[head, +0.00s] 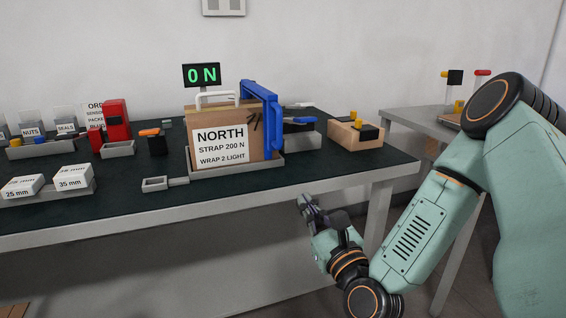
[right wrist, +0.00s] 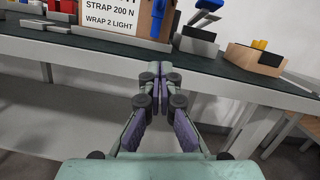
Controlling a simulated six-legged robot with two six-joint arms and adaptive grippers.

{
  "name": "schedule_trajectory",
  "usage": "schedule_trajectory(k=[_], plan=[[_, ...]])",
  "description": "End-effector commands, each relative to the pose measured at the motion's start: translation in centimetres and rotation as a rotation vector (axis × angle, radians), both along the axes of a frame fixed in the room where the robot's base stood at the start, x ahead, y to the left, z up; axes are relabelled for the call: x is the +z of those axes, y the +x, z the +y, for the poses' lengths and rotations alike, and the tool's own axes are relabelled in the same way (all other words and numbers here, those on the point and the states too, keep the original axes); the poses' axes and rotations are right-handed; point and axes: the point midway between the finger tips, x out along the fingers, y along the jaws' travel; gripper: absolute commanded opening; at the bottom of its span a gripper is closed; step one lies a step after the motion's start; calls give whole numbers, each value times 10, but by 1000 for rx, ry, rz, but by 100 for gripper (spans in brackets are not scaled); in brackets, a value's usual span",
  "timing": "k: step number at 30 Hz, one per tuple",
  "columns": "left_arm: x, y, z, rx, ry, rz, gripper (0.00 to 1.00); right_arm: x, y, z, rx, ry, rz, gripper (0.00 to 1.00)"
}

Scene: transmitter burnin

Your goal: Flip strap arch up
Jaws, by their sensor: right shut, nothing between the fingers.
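A blue strap arch (head: 264,110) stands at the right side of a brown box labelled NORTH, STRAP 200 N, WRAP 2 LIGHT (head: 222,143). Its long bar runs along the box's top right edge and a leg reaches down the right side. In the right wrist view the lower part of the blue arch (right wrist: 158,18) shows beside the box; its top is cut off. My right gripper (head: 305,203) is shut and empty, in front of the table's front edge, below and to the right of the box, apart from both. My left gripper is not in view.
The box stands in a grey tray (head: 262,163) on the dark table (head: 330,173). A display (head: 201,75) reads 0 N behind it. White boxes (head: 72,178) lie at the left.

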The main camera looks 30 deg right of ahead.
Motion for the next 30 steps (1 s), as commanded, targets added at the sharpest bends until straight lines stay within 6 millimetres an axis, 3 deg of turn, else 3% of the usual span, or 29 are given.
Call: schedule_trajectory(k=[11, 26, 30], plan=[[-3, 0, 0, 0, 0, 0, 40, 1, 8, 2, 3, -8, -1, 0], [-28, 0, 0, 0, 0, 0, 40, 18, 94, -13, 2, -10, -1, 0], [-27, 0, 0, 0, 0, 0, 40, 38, 97, -11, 1, -3, -2, 0]])
